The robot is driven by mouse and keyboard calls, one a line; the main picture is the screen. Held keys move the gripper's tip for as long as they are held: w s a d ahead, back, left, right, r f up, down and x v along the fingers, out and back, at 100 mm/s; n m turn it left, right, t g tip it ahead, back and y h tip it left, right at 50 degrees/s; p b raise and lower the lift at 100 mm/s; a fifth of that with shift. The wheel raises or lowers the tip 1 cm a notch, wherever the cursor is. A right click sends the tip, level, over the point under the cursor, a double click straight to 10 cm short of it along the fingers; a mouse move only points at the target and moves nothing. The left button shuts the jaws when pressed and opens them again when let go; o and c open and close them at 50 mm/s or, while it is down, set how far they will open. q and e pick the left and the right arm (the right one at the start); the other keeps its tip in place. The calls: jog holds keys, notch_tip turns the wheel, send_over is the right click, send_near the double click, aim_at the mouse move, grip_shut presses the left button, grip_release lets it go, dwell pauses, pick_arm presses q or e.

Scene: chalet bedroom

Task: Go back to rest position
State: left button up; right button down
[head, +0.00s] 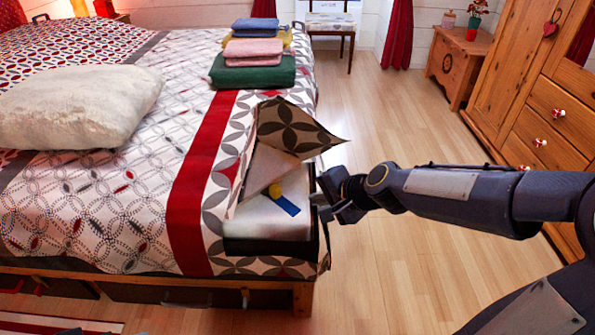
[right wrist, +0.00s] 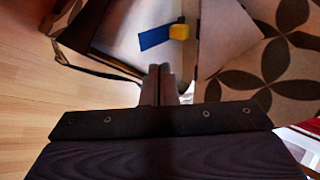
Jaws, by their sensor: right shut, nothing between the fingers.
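My right gripper (head: 328,196) is at the near right corner of the bed, beside the folded-back bedding. In the right wrist view its fingers (right wrist: 158,84) are closed together with nothing between them. A corner of the patterned cover (head: 300,130) is folded back and stands up in a peak, baring the white mattress (head: 255,222). A blue strip (head: 283,203) and a small yellow piece (head: 275,190) lie on the bared part; the blue strip (right wrist: 160,36) and yellow piece (right wrist: 179,32) also show in the right wrist view. My left gripper is not in view.
A stack of folded towels (head: 253,75) and a fluffy pillow (head: 80,105) lie on the bed (head: 130,220). A wooden wardrobe (head: 520,85) and a small chest (head: 455,65) stand at the right. The wooden floor (head: 385,115) between bed and wardrobe is clear apart from my arm above it.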

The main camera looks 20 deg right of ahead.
jog(key=s+d+r+n+g, duration=0.2)
jog(key=s+n, duration=0.8)
jog(key=s, duration=1.3)
notch_tip(320, 180, up, 32)
jog(key=p, duration=3.2)
jog(key=shift+n+g+h+p, duration=0.3)
jog(key=shift+h, duration=0.1)
